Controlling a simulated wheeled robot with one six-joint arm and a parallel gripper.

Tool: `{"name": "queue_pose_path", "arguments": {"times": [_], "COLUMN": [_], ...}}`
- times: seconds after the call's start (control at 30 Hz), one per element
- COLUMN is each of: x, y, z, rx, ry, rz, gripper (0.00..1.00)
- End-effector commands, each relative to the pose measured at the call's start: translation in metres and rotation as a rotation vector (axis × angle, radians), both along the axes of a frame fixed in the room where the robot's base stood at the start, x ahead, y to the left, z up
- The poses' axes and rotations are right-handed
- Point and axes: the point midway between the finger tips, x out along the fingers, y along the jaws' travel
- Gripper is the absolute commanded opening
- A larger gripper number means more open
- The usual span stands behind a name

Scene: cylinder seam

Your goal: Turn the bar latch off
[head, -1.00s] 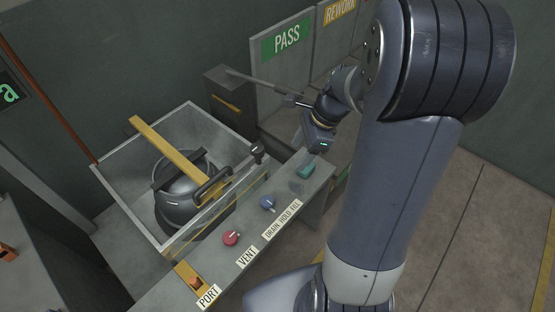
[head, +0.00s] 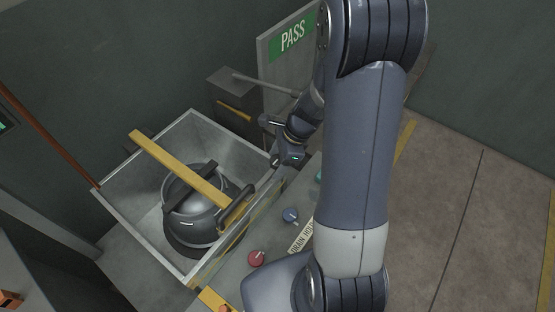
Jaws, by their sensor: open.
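The yellow bar (head: 180,165) lies across the open-topped grey bin, over a dark round lidded vessel (head: 190,215). A black grip handle (head: 235,206) sits at the bar's near right end, by the bin's front wall. My gripper (head: 284,164) is open at the bin's right corner, to the right of the black handle and apart from it. Its fingertips are small and partly hidden by the wrist. The black knob at that corner is not visible behind my gripper; I cannot tell whether they touch.
The grey bin's rim (head: 140,235) surrounds the vessel. A counter in front carries a red knob (head: 257,258) and a blue knob (head: 290,215). A grey box (head: 235,90) and a PASS panel (head: 290,60) stand behind. My arm hides the counter's right part.

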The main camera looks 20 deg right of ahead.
Motion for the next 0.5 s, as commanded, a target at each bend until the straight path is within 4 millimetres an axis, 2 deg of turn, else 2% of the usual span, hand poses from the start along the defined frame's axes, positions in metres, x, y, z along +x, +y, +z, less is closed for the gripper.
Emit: {"name": "queue_pose_path", "arguments": {"times": [0.27, 0.5], "x": [0.0000, 0.0000], "y": [0.0005, 0.0004], "z": [-0.0009, -0.0007], "rx": [0.000, 0.000], "ry": [0.000, 0.000], "rz": [0.000, 0.000], "gripper": [0.60, 0.41]}}
